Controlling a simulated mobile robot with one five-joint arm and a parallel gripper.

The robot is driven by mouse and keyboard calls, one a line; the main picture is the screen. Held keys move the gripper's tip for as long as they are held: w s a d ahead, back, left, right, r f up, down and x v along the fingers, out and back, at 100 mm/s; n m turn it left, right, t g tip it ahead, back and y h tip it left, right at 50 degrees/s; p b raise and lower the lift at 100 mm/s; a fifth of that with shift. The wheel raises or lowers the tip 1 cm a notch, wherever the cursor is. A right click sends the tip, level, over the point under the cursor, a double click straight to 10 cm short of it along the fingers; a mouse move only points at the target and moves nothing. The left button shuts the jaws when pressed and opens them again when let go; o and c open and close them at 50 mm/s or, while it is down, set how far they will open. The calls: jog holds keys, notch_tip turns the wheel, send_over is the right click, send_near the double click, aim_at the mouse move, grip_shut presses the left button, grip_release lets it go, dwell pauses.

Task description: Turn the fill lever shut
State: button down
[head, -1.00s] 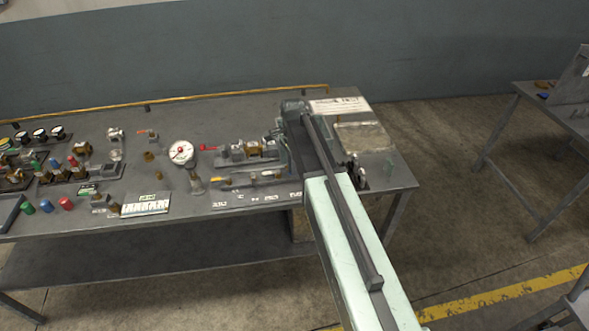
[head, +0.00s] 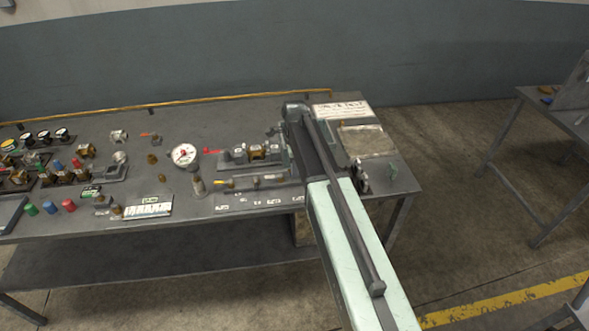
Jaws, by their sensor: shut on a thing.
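A valve row (head: 238,156) with brass and grey blocks stands on the grey bench, with a red-handled lever (head: 211,151) at its left end. A lower plate in front carries a yellow-handled lever (head: 222,184). My arm reaches over the bench from the lower right. My gripper (head: 282,140) is at the right end of the valve row, partly hidden by my arm. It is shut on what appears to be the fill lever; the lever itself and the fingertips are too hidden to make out. The lever's angle cannot be told.
A round white gauge (head: 184,155) stands left of the valve row. Several coloured knobs and fittings fill the bench's left. A white label sheet (head: 342,110) and a beige panel (head: 367,141) lie right of my arm. Another table (head: 535,100) stands at far right.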

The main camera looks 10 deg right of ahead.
jog(key=c, duration=1.5)
grip_release()
jog(key=shift+o, duration=0.2)
